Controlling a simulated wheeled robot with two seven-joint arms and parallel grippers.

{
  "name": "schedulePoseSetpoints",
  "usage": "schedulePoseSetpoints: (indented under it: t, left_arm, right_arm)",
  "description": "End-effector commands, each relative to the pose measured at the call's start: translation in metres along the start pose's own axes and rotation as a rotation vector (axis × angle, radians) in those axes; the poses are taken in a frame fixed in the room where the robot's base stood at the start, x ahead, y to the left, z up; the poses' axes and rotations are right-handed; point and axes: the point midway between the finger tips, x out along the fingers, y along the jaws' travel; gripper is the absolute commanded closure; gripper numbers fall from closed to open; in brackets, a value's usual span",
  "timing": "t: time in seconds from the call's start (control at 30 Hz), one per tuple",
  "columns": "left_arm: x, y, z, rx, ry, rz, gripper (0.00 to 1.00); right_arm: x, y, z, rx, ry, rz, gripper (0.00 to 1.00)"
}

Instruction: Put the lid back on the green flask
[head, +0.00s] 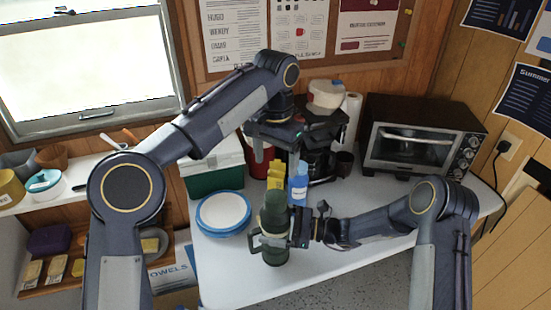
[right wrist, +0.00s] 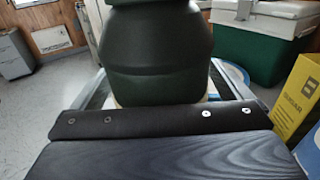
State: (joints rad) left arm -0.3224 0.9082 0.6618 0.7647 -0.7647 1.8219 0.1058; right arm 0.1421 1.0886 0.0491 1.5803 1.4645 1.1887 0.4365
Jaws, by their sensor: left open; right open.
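The green flask (head: 275,250) stands upright near the front edge of the white table. It also fills the top middle of the right wrist view (right wrist: 158,60). My right gripper (head: 272,238) is open, with its fingers on either side of the flask. I cannot tell whether they touch it. My left gripper (head: 292,158) is open above and behind the flask, close to a blue bottle (head: 298,190). I cannot make out a separate lid; the flask's top is a narrower dark green part.
Blue-rimmed plates (head: 223,212) lie left of the flask. A yellow box (head: 275,176) stands behind it. A green and white cooler (head: 213,172) is at back left and a toaster oven (head: 420,140) at back right. The table's front right is mostly clear under my right arm.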

Motion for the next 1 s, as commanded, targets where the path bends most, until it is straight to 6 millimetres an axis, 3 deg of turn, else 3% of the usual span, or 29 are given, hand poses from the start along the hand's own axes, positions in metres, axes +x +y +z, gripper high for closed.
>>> schedulePoseSetpoints:
  t: [0.5,1.0]
  left_arm:
    - [0.017,0.000,0.000,0.000,0.000,0.000,0.26]
    - [0.017,0.000,0.000,0.000,0.000,0.000,0.26]
  right_arm:
    - [-0.071,-0.001,-0.001,0.000,0.000,-0.002,0.02]
    - [-0.078,0.000,0.000,0.001,0.000,0.000,0.02]
